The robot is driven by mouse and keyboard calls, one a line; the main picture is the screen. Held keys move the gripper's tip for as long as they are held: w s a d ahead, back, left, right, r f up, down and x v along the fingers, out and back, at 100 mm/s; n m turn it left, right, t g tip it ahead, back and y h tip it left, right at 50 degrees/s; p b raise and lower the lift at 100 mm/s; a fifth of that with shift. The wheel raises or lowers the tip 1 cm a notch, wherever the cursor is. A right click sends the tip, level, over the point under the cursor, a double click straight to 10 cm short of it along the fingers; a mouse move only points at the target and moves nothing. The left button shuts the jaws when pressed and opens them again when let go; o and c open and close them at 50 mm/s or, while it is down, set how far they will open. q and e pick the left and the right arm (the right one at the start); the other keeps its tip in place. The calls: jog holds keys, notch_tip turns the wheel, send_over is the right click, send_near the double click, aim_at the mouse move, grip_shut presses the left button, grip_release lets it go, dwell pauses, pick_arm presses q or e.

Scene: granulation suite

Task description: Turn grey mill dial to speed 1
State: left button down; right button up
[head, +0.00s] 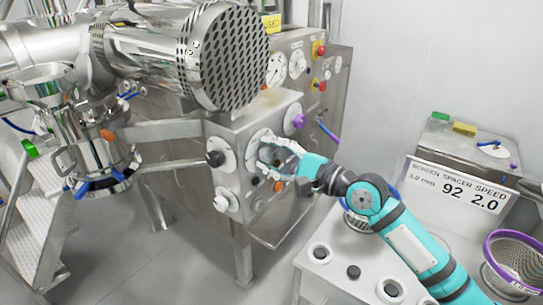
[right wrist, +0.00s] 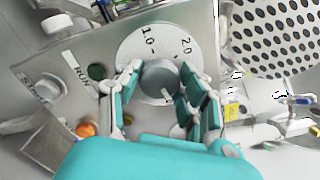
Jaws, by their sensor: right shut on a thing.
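The grey mill dial (right wrist: 160,78) is a round knob on a white scale plate (right wrist: 135,47) in the right wrist view. The plate's marks 1.0 and 2.0 show above the knob. My right gripper (right wrist: 158,88) is shut on the knob, one finger on each side of it. A small pale mark shows on the knob's lower right; I cannot tell surely which setting it points to. In the head view my right gripper (head: 272,155) reaches the machine's front panel from the right, and its fingers hide the knob. My left gripper is not in view.
A black knob (head: 215,158), a white knob (head: 221,203) and a purple knob (head: 299,121) sit near on the panel. A large perforated metal cylinder (head: 226,58) overhangs the panel. A sign (head: 460,190) at right reads "92 2.0". An orange button (right wrist: 86,129) sits beside my fingers.

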jog(key=n+b, duration=0.1)
jog(key=n, duration=0.3)
jog(key=shift+f+n+b, duration=0.15)
jog(key=shift+n+b, duration=0.15)
jog(key=n+b, duration=0.2)
jog(key=n, duration=0.2)
jog(key=shift+f+n, duration=0.1)
jog(key=shift+n, duration=0.2)
jog(key=n+b, duration=0.2)
jog(key=n, duration=0.2)
jog(key=shift+f+n, duration=0.1)
jog(key=shift+n, duration=0.2)
jog(key=n+b, duration=0.2)
jog(key=n, duration=0.2)
jog(key=shift+b, duration=0.4)
jog(key=n+b, duration=0.2)
jog(key=n, duration=0.3)
jog(key=n+b, duration=0.1)
jog(key=n, duration=0.2)
jog(key=shift+n, duration=0.3)
jog(key=n, duration=0.3)
jog(key=shift+n+b, duration=0.3)
jog(key=shift+b, duration=0.05)
jog(key=shift+n, duration=1.9)
